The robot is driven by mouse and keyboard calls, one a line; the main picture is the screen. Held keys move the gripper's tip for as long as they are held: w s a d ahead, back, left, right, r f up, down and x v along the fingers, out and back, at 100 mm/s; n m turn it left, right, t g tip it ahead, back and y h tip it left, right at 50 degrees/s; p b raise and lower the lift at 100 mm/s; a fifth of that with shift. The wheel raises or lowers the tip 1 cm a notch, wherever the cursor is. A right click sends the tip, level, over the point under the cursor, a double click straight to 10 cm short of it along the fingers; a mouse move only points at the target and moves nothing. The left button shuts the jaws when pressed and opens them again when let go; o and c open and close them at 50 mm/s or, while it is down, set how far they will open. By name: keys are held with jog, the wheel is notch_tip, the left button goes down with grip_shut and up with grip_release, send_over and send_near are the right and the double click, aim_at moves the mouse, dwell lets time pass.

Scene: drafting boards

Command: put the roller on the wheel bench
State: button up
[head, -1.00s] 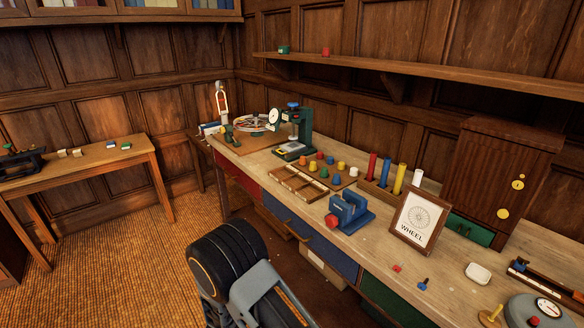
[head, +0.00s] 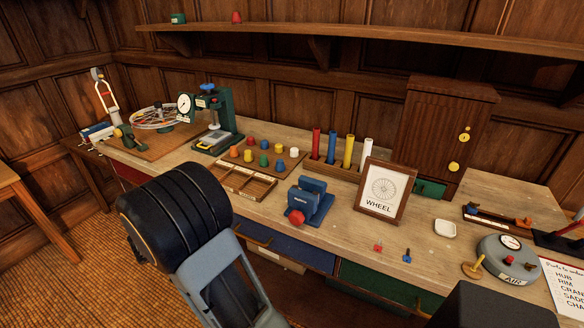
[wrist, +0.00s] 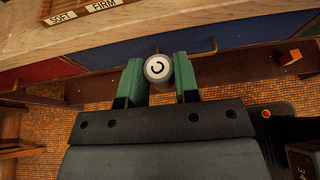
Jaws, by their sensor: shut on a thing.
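The roller (wrist: 158,69) is a pale, round-ended piece with a dark C-like mark on its end. My gripper (wrist: 160,82) is shut on it in the wrist view, with a green finger on each side. The roller's length is mostly hidden. The wheel bench (head: 340,236) is the long wooden bench with a framed WHEEL sign (head: 384,192) on it. In the wrist view, the roller is in front of the bench's drawer fronts, below the bench top (wrist: 105,32). In the head view my arm hides the gripper and roller.
A blue vise (head: 309,203), a sectioned wooden tray (head: 243,194) and a board of coloured pegs stand on the bench. A white dish (head: 445,228) and a grey AIR gauge (head: 508,258) are at right. Bare wood shows in front of the vise and sign.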

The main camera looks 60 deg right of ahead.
jog(key=s+d+r+m+g+y+b, duration=0.1)
jog(key=s+d+r+m+g, duration=0.3)
jog(key=s, duration=0.5)
jog(key=s+d+r+m+g+y+b, duration=0.1)
jog(key=s+d+r+m+g, duration=0.15)
jog(key=s+d+r, duration=0.45)
send_over(276, 202)
jog(key=shift+g, duration=0.35)
jog(key=f, duration=1)
jog(key=shift+s+a+f, duration=0.2)
jog(key=shift+f, duration=0.05)
jog(key=shift+w+d+f, duration=0.15)
jog(key=shift+d+f, duration=0.05)
jog(key=shift+f, duration=1.65)
jog(key=shift+f, duration=0.1)
